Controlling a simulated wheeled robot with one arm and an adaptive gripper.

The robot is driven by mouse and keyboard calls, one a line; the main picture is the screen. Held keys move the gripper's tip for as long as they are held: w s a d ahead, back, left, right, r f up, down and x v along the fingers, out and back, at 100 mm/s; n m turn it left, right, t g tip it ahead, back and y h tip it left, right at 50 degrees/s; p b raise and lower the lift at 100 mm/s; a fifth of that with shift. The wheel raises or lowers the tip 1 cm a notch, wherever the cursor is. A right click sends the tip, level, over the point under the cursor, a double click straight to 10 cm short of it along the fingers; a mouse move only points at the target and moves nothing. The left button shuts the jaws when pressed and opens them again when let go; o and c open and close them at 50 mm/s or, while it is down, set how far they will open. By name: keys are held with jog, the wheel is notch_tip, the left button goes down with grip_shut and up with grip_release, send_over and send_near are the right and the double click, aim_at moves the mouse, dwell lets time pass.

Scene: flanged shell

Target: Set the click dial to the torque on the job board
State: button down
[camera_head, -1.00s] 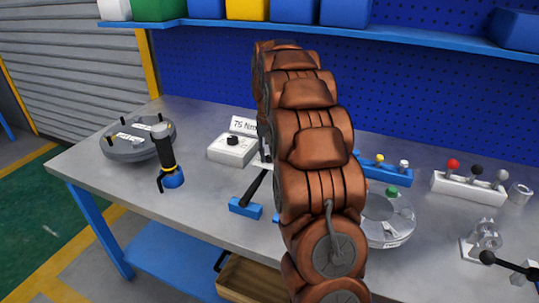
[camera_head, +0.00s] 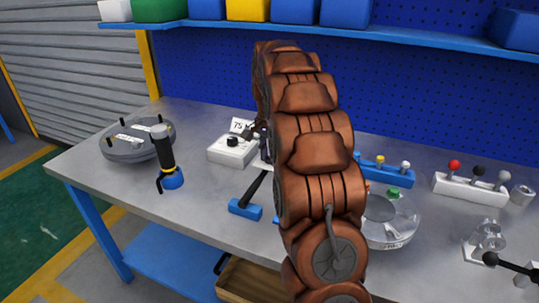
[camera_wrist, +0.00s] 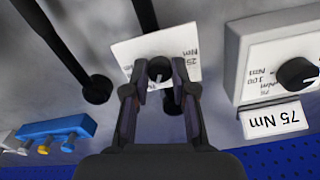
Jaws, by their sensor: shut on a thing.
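In the wrist view a small white plate (camera_wrist: 183,48) carries a black knob (camera_wrist: 160,70) and the print "25 Nm"; its other markings are hidden or unclear. My gripper (camera_wrist: 161,82) has its fingertips on both sides of this knob and is shut on it. To the right is a white box (camera_wrist: 255,60) with its own black dial (camera_wrist: 297,74) and partly readable Nm markings. A white card reading "75 Nm" (camera_wrist: 272,119) stands by that box.
A black-handled tool on a blue base (camera_head: 166,160) and a grey round flange (camera_head: 130,145) are at the left. A blue block with coloured knobs (camera_wrist: 58,130) is near my gripper. A clear round part (camera_head: 385,225) and a white lever block (camera_head: 470,190) are at the right.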

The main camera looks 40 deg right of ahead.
aim_at(269, 157)
dwell(0.5)
jog(key=c, duration=0.9)
grip_release()
jog(key=shift+c, duration=0.2)
notch_tip(269, 157, up, 12)
dwell(0.6)
